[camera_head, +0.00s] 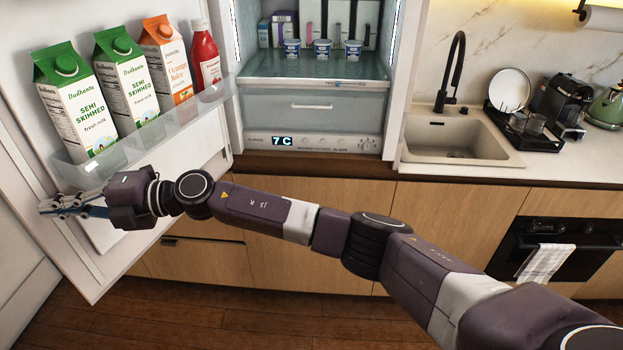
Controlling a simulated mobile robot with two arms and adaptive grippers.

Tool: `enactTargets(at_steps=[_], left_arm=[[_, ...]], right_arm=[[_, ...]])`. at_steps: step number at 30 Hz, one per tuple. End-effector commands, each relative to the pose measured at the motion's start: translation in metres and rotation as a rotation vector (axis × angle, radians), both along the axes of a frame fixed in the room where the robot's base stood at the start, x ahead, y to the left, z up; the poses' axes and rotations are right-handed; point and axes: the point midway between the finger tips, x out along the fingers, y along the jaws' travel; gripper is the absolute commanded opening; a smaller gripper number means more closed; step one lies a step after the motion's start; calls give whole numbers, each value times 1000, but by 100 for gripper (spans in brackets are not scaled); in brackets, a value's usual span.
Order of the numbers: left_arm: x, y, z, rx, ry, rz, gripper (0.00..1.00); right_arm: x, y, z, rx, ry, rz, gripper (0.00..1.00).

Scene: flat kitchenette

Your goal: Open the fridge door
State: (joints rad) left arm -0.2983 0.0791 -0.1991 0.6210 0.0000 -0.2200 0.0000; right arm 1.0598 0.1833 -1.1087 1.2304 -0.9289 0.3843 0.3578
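The fridge door (97,268) is swung wide open to the left, with its inner side facing me. The fridge interior (315,104) is exposed in the middle of the view. My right arm reaches across to the left. My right gripper (68,208) is at the inner side of the door, below the door shelf (185,125) and near the door's outer edge. Its fingers point left; whether they touch the door or are open or shut is unclear. My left gripper is not in view.
The door shelf holds two green milk cartons (128,85), an orange juice carton (167,65) and a red bottle (206,58). Yogurt cups (323,49) stand inside the fridge. A sink (455,135) and an oven (565,250) are to the right. Wooden floor lies below.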

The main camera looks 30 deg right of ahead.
Motion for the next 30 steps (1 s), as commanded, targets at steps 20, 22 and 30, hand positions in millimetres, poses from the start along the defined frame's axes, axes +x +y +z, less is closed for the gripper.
enactTargets(at_steps=[20,22,30], left_arm=[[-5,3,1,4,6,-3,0],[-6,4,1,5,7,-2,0],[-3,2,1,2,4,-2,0]], right_arm=[[14,4,1,2,-2,-35,0],[14,4,1,2,-2,-36,0],[13,-1,1,2,-2,-37,0]])
